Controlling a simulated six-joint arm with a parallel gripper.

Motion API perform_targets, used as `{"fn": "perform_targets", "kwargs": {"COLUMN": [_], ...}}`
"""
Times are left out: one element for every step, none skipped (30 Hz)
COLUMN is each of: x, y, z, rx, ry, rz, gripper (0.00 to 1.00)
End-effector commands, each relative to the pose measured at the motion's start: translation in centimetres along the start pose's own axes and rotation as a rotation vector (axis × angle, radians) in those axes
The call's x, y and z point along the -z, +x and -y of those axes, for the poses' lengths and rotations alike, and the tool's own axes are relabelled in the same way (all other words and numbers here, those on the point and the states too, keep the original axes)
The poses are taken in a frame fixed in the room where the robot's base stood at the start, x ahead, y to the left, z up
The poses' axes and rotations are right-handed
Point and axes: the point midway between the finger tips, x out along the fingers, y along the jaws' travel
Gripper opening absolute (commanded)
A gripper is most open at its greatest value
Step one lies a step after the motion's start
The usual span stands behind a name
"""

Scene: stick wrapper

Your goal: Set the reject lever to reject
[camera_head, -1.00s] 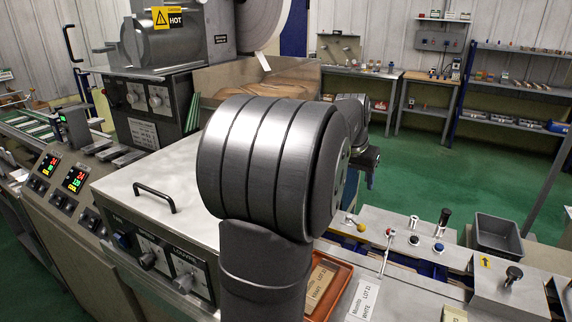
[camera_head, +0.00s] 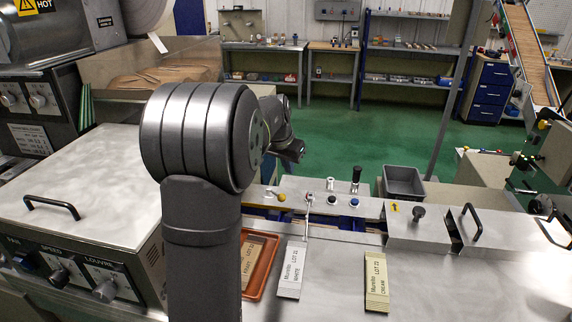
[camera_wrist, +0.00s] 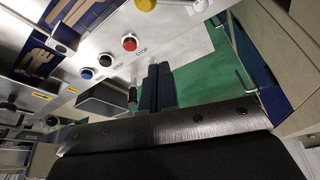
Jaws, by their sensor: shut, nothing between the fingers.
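Which control is the reject lever is not clear. An upright black-handled lever (camera_head: 356,175) stands on the metal control strip (camera_head: 375,208), behind the row of buttons. In the wrist view, a small dark handle on a metal stem (camera_wrist: 132,97) shows just left of my fingers; I cannot tell whether they touch. My gripper (camera_wrist: 159,70) is shut and empty, its dark blue fingers side by side, pointing toward the panel. In the head view my arm hides most of the gripper.
A grey bin (camera_head: 403,182) stands behind. A black knob (camera_head: 418,213) sits right. Labelled wrapper packs (camera_head: 376,282) lie in front.

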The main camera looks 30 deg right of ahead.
Motion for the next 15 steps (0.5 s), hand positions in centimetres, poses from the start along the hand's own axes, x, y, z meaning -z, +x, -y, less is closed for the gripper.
{"fn": "perform_targets", "kwargs": {"x": [-0.1,-0.1,-0.1,-0.1,-0.1,-0.1,-0.1,-0.1,-0.6,-1.1,-1.6,-2.0,-2.4,-2.7,-3.1], "y": [1.3,1.9,2.9,3.5,4.2,5.0,5.6,6.2,6.1,5.8,5.7,5.6,5.5,5.5,5.4], "z": [0.0,-0.1,0.0,0.0,0.0,0.0,0.0,0.0,0.1,0.1,0.0,0.0,0.0,0.0,0.0], "rx": [-0.002,-0.002,-0.002,-0.002,-0.001,-0.001,-0.001,-0.001,0.001,0.001,0.001,0.001,0.001,0.001,0.0], "ry": [0.0,0.0,0.0,0.0,0.0,0.0,0.0,0.0,-0.001,-0.001,-0.001,-0.001,-0.001,-0.001,-0.001], "rz": [0.004,0.004,0.004,0.004,0.004,0.004,0.004,0.003,0.001,0.0,0.001,0.0,0.0,0.0,0.001], "gripper": [0.0,0.0,0.0,0.0,0.0,0.0,0.0,0.0,0.0,0.0,0.0,0.0,0.0,0.0,0.0]}}
